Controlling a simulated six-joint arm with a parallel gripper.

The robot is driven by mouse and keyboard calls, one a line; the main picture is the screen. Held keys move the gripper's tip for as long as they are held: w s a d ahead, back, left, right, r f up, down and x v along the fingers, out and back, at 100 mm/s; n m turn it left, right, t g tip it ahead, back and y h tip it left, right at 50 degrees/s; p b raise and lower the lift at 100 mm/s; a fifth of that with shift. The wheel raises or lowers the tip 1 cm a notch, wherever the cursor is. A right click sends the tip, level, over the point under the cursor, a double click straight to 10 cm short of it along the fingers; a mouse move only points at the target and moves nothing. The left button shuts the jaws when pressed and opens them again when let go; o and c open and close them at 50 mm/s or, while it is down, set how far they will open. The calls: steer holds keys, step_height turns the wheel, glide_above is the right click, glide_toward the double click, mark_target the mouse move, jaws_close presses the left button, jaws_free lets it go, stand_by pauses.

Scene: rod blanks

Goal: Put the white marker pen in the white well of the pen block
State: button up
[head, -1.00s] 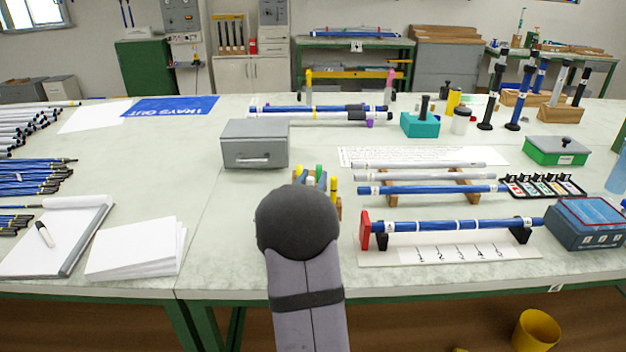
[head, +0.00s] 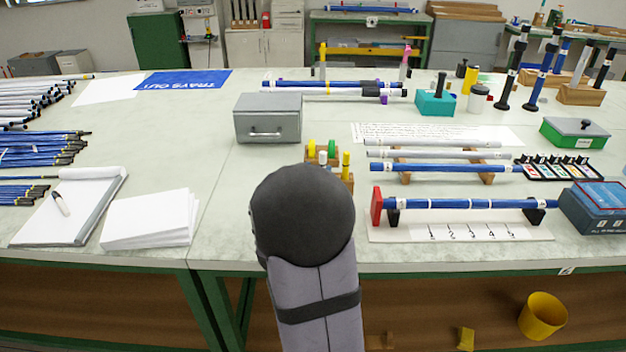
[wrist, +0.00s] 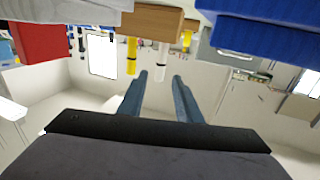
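The wooden pen block (head: 347,184) stands behind my arm in the head view, partly hidden by it. Yellow, green and white pen tops show in it. The white marker pen (head: 323,158) appears upright in the block, its lower part hidden. The wrist view is upside down. There the block (wrist: 153,20) shows with the white marker pen (wrist: 162,60) and a yellow pen sticking out of it. My gripper (wrist: 160,75) is open, and the white pen's end shows between its fingertips with gaps on both sides. In the head view my arm hides the fingers.
A grey metal box (head: 268,120) stands behind the block. A rod stand with a red end plate (head: 376,206) is to the right. A notepad (head: 75,215) with a white, dark-tipped pen and a paper stack (head: 150,218) lie left. Bare bench lies between.

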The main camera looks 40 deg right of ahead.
steer(key=shift+v, duration=1.1)
